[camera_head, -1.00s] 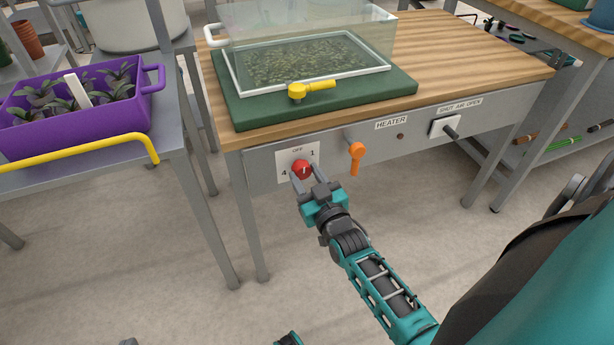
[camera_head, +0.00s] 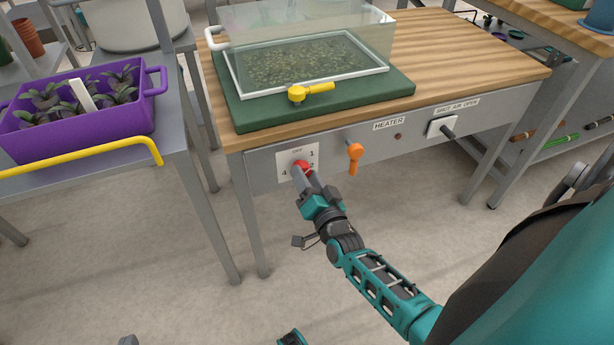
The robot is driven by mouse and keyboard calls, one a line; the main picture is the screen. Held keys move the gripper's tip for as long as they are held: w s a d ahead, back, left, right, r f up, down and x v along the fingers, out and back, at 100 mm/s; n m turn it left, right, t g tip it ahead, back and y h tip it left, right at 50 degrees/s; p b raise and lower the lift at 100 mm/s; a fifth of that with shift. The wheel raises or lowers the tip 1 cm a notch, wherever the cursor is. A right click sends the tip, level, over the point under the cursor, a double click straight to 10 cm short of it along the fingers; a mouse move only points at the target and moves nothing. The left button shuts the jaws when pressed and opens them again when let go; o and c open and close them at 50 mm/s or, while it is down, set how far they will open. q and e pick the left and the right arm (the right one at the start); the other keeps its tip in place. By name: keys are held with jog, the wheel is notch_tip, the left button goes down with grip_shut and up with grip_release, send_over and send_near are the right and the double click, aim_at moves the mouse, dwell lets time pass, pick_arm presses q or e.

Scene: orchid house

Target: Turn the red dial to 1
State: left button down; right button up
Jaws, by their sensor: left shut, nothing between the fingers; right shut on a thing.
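The red dial (camera_head: 303,166) sits on a white plate (camera_head: 284,158) on the table's front panel. The plate shows OFF at the top, 1 at upper right, 2 at right and 4 at lower left. My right gripper (camera_head: 302,172) is shut on the dial, its fingers covering much of it and the lower part of the plate. The dial's pointer is hidden, so its setting cannot be read. Only a small grey tip of my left gripper (camera_head: 128,340) shows at the bottom edge, well away from the dial.
An orange lever (camera_head: 354,158) hangs right of the dial, near the HEATER label (camera_head: 389,124). A slider switch (camera_head: 444,127) is farther right. A yellow-handled valve (camera_head: 311,90) lies above on the green base (camera_head: 400,90). A purple planter (camera_head: 90,130) stands left.

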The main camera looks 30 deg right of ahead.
jog(key=shift+w+m, duration=0.1)
jog(key=shift+m, duration=1)
jog(key=shift+r, duration=0.1)
jog(key=o, duration=1.1)
jog(key=shift+c, duration=0.2)
pick_arm(q)
jog(key=p, duration=0.1)
jog(key=r+p, duration=0.1)
jog(key=shift+s+a+p, duration=0.25)
jog(key=shift+a+p, duration=0.05)
jog(key=shift+a, duration=0.05)
pick_arm(e)
jog(key=v, duration=1.3)
pick_arm(q)
jog(key=shift+r, duration=0.1)
pick_arm(e)
jog(key=shift+a, duration=0.15)
